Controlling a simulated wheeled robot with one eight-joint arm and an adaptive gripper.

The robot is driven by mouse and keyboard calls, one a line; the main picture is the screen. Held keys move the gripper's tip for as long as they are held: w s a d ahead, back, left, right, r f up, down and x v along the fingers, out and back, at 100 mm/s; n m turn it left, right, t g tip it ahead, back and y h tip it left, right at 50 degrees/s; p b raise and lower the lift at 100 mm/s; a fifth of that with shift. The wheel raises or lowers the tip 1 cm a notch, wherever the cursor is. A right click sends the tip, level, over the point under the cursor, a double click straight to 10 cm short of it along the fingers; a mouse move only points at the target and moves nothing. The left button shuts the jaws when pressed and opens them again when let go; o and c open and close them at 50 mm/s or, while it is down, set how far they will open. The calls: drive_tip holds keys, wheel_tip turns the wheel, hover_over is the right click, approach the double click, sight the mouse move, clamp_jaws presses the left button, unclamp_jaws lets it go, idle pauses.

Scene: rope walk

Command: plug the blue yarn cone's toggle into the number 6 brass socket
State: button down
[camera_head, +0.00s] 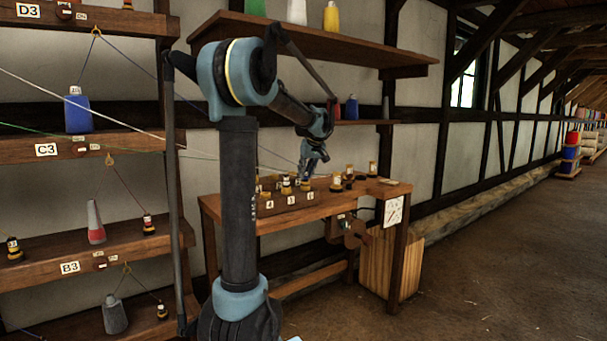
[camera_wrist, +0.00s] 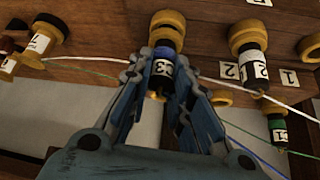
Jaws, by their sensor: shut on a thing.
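The blue yarn cone (camera_head: 78,111) stands on the left shelf above the C3 label. Its blue strand runs over a hook above it and off to the right. My gripper (camera_head: 308,174) is low over the bench, close above the row of numbered sockets. In the wrist view my gripper (camera_wrist: 164,78) is shut on a toggle (camera_wrist: 163,66) with a blue band, a white label and tan discs at one end. The number 6 plate (camera_head: 310,197) is on the front of the socket block, just below my gripper. I cannot tell whether the toggle touches its socket.
The bench (camera_head: 325,208) also bears several upright toggles, some behind my gripper. White, green and blue strands cross the space. The floor at right is open.

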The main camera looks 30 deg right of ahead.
drive_tip(key=shift+f, duration=0.5)
drive_tip(key=c, duration=1.8)
unclamp_jaws()
drive_tip(key=shift+o, duration=0.2)
drive_tip(key=v, duration=1.1)
